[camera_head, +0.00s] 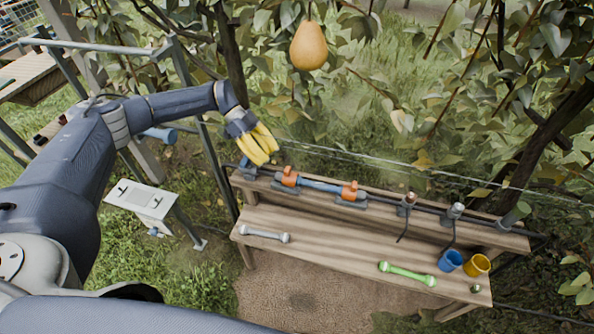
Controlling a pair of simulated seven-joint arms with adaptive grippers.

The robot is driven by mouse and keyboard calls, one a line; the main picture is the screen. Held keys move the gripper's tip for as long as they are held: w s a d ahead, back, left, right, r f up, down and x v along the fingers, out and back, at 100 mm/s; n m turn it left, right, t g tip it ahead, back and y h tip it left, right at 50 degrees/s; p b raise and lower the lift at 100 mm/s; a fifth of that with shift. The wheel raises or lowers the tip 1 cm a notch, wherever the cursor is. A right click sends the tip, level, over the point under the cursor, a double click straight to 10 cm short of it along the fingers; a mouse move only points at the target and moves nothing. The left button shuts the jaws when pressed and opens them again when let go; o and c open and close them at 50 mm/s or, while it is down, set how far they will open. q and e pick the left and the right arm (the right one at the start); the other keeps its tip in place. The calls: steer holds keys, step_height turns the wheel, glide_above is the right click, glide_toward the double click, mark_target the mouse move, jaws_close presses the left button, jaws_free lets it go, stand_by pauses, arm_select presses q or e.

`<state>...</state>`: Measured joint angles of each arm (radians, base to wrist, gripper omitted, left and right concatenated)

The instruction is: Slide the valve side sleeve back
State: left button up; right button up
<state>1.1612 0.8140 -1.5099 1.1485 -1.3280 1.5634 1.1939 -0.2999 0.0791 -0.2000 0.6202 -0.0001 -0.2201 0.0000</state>
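A dark pipe line runs along the raised back ledge of a wooden bench. On it are a left orange fitting (289,178), a right orange fitting (350,192) and a blue tube (320,185) between them. A small blue piece (247,167) sits at the line's left end. I cannot tell for certain which part is the valve side sleeve. My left gripper (262,150), with yellow fingers, hangs pointing down above the line's left end, just left of the left orange fitting. Its fingers look close together, and I see nothing held. My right gripper is out of view.
The bench (330,250) also bears a grey double-ended tool (264,234), a green one (407,273), a blue cup (450,261) and a yellow cup (477,265). A pear (308,46) hangs above. Thin wires run behind the ledge. A white box (143,198) stands left.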

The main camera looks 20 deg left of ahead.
mark_target(290, 175)
arm_select(q)
steer(key=d+y, duration=0.1)
steer(key=d, duration=0.1)
steer(key=d+y, duration=0.1)
steer(key=d, duration=0.1)
steer(key=d+t+y, duration=0.1)
steer(key=d+y, duration=0.1)
steer(key=shift+w+d, duration=0.1)
steer(key=shift+w, duration=0.3)
steer(key=c, duration=0.6)
steer(key=shift+t+y, duration=0.7)
steer(key=shift+t, duration=0.2)
steer(key=d, duration=0.1)
steer(key=w+d+r, duration=0.1)
steer(key=w+d, duration=0.1)
steer(key=d, duration=0.1)
steer(key=shift+r, duration=0.25)
jaws_close()
steer(key=x, duration=1)
steer(key=shift+a+r, duration=0.15)
steer(key=shift+a, duration=1.85)
steer(key=shift+a, duration=0.15)
steer(key=shift+s+a, duration=0.1)
steer(key=shift+a, duration=2)
